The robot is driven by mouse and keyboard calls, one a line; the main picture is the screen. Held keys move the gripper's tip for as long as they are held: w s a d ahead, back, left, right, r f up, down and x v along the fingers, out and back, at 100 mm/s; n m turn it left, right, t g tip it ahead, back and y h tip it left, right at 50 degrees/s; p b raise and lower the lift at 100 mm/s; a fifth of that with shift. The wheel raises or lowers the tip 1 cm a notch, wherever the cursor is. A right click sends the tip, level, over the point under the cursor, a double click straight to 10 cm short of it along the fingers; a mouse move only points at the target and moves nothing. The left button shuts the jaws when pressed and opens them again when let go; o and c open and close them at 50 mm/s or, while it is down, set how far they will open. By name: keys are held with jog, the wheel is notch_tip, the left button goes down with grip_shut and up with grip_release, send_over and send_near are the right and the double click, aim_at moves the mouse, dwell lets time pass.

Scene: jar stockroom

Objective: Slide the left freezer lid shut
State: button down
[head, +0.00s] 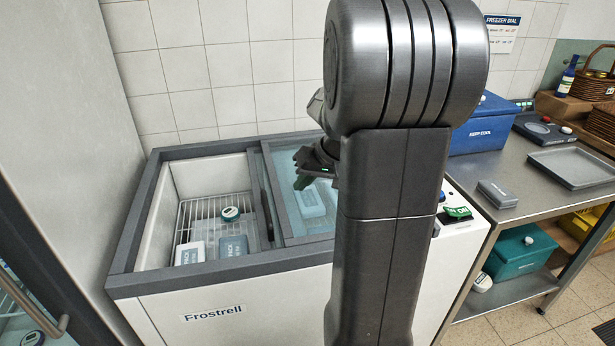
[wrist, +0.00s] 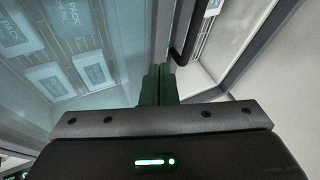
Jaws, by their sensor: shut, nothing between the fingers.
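The chest freezer (head: 235,310) stands against the tiled wall. Its left half is open, showing a wire basket (head: 203,212) with white packs and a round green-white dial. The sliding glass lid (head: 315,215) lies over the right half, its frame edge (head: 268,200) near the middle; whether two lids are stacked there is hard to tell. My gripper (head: 303,182) is over the glass on the right half, shut and empty. In the wrist view its green fingertips (wrist: 158,82) are beside the lid's frame, close to a dark handle bar (wrist: 190,32). Contact cannot be told.
A steel bench (head: 545,195) at the right holds a blue cool box (head: 482,125), a grey tray (head: 572,167) and a small grey box (head: 497,193). A teal box (head: 520,252) sits on its lower shelf. A glass-fronted cabinet with a handle is at the lower left.

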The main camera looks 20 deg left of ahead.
jog(key=x, duration=0.5)
jog(key=shift+s+a+f, duration=0.15)
jog(key=shift+a+f, duration=0.1)
jog(key=shift+s+a+f, duration=0.1)
jog(key=shift+s+a, duration=0.5)
jog(key=shift+a, duration=0.3)
jog(key=shift+s+a+f, duration=0.15)
jog(key=shift+s+a, duration=0.1)
jog(key=shift+a, duration=0.3)
jog(key=shift+s+a, duration=0.1)
jog(key=s+a+p, duration=0.3)
jog(key=s+a, duration=0.5)
jog(key=a, duration=0.5)
jog(key=s+a+p, duration=0.3)
jog(key=s+a, duration=0.4)
jog(key=a, duration=0.5)
jog(key=shift+s+a, duration=0.4)
